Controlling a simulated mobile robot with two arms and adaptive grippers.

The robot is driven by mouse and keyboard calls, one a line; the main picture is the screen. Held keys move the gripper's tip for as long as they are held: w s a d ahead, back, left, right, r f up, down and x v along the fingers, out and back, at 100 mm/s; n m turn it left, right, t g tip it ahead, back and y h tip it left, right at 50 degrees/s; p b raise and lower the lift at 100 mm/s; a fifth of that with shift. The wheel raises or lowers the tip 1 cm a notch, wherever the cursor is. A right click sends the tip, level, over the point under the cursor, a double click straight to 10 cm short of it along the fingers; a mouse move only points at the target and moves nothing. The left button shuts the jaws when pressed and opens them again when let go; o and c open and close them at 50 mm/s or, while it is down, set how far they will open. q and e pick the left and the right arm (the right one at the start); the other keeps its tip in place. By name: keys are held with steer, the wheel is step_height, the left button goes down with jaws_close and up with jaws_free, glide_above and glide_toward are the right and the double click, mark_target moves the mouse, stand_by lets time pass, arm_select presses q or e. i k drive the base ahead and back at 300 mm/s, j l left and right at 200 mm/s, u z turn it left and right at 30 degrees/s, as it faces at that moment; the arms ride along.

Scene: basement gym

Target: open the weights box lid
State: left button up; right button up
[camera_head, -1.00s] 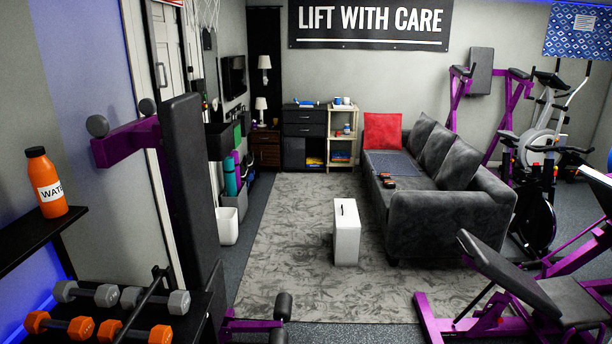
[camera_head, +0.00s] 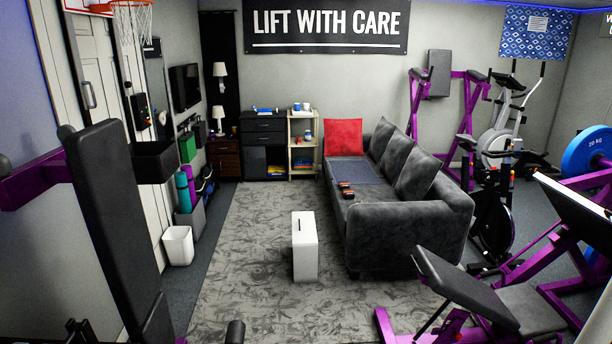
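No box that I can clearly identify as the weights box shows. A white upright block (camera_head: 305,250) with a small dark item or slot on top stands on the grey rug, in front of the sofa; I cannot tell whether it has a lid.
A grey sofa (camera_head: 405,225) stands right of the rug (camera_head: 245,290). Purple gym machines fill the right; a padded purple frame (camera_head: 110,210) stands close at left. A white bin (camera_head: 178,246) is by the left wall. The rug's middle is mostly clear.

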mark_target(304, 231)
steer(key=i+j+z, duration=0.2)
steer(key=i, duration=0.4)
steer(key=i+j+z, duration=0.2)
steer(key=i, duration=0.4)
steer(key=i+j+z, duration=0.25)
steer(key=i, duration=0.35)
steer(key=i+j+z, duration=0.2)
steer(key=i+j, duration=0.15)
steer(key=i, duration=0.2)
steer(key=i+j+z, duration=0.2)
steer(key=i+j, duration=0.3)
steer(key=i+j+z, duration=0.2)
steer(key=i+j, duration=0.25)
steer(key=i+j+z, duration=0.2)
steer(key=i+j, duration=0.25)
steer(key=j, duration=0.3)
steer(key=i+j+z, duration=0.25)
steer(key=j, duration=0.45)
steer(key=j+z, duration=0.15)
steer(key=j, duration=0.45)
steer(key=k+j+z, duration=0.15)
steer(key=j, duration=0.4)
steer(key=j+z, duration=0.15)
steer(key=j, duration=0.45)
steer(key=j+z, duration=0.2)
steer(key=j, duration=0.6)
